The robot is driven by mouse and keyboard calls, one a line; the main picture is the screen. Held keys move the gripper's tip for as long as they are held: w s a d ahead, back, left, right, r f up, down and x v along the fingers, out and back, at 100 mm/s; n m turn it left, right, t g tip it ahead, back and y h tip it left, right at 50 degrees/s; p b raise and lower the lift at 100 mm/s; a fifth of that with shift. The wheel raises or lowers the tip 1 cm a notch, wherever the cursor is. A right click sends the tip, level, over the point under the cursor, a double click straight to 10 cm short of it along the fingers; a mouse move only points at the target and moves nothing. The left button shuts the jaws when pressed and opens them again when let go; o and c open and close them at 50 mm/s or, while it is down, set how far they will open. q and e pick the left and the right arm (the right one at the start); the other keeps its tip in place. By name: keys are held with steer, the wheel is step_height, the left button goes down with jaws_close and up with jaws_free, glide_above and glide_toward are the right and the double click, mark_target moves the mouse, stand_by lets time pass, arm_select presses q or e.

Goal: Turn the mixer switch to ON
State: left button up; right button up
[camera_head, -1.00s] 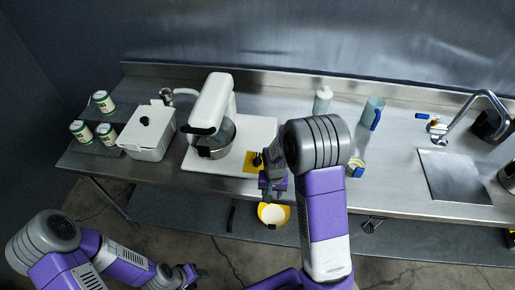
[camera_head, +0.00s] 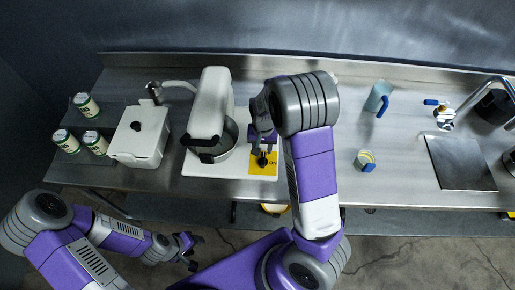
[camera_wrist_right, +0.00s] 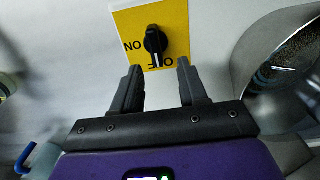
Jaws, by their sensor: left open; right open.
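The white stand mixer (camera_head: 212,105) stands on a white base on the counter, with a metal bowl (camera_wrist_right: 290,65) under its head. Its yellow switch plate (camera_head: 257,170) is at the base's front right; it also shows in the right wrist view (camera_wrist_right: 178,22). The black knob (camera_wrist_right: 155,42) is upright in that view, its white mark pointing at the OFF label, with ON to its left. My right gripper (camera_wrist_right: 158,80) is open, its fingers pointing at the plate, the knob just beyond and between the tips. In the head view it (camera_head: 263,140) partly hides the switch. My left gripper (camera_head: 188,250) is open and empty, in front of the counter.
A white lidded container (camera_head: 138,145) and several cans (camera_head: 87,105) stand left of the mixer. My right arm covers the counter between.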

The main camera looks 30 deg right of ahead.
mark_target(263, 158)
steer(key=f, duration=0.4)
steer(key=s+f, duration=0.1)
steer(key=f, duration=0.1)
steer(key=shift+f+b, duration=0.3)
steer(key=shift+b, duration=0.05)
jaws_close()
